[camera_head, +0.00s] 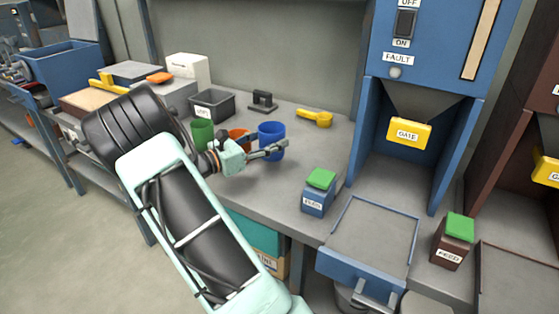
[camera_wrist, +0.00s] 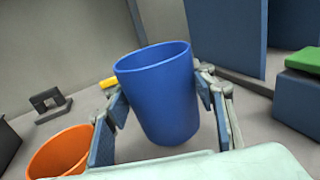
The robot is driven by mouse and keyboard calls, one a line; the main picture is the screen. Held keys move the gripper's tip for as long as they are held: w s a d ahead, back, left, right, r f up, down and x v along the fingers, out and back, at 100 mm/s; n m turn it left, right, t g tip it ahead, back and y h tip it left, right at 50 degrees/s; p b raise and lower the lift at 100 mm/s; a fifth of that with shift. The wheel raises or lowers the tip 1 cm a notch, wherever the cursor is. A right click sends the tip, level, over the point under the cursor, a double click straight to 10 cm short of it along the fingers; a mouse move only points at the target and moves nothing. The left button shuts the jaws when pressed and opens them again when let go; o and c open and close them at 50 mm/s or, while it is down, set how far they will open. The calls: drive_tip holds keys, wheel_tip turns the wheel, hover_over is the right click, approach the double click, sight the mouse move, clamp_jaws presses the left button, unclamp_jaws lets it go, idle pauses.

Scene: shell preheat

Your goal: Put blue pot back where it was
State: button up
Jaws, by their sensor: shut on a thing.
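The blue pot (camera_head: 271,139) is over the grey workbench near its middle in the head view. It also fills the middle of the wrist view (camera_wrist: 160,95), upright with a slight tilt and its open rim up. My gripper (camera_head: 266,151) is around the pot, with one finger on each side, and is shut on it. In the wrist view my gripper (camera_wrist: 160,115) has its fingers against the pot's left and right sides. I cannot tell whether the pot's bottom touches the bench.
An orange pot (camera_wrist: 60,152) and a green pot (camera_head: 202,134) stand close by on the left. A grey bin (camera_head: 212,104), a black stand (camera_head: 263,101) and a yellow scoop (camera_head: 315,118) are behind. A blue feed box with a green top (camera_head: 318,192) stands to the right. Bare bench (camera_head: 272,186) lies in front.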

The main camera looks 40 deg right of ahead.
sight(280, 156)
drive_tip(key=shift+s+d+f, duration=0.3)
drive_tip(key=shift+d+f, duration=0.05)
drive_tip(key=shift+f, duration=0.1)
drive_tip(key=shift+s+d+f+b, duration=0.15)
drive_tip(key=shift+d+f+b, duration=0.1)
drive_tip(key=shift+f, duration=0.55)
drive_tip(key=shift+s+d+f+b, duration=0.1)
drive_tip(key=shift+s+f+b, duration=0.15)
drive_tip(key=shift+f, duration=0.55)
drive_tip(key=shift+s+d+f+b, duration=0.1)
drive_tip(key=shift+d+f+b, duration=0.15)
drive_tip(key=shift+f, duration=0.55)
drive_tip(key=shift+f, duration=0.2)
drive_tip(key=o, duration=1.4)
drive_tip(key=shift+o, duration=0.2)
drive_tip(key=shift+r, duration=0.15)
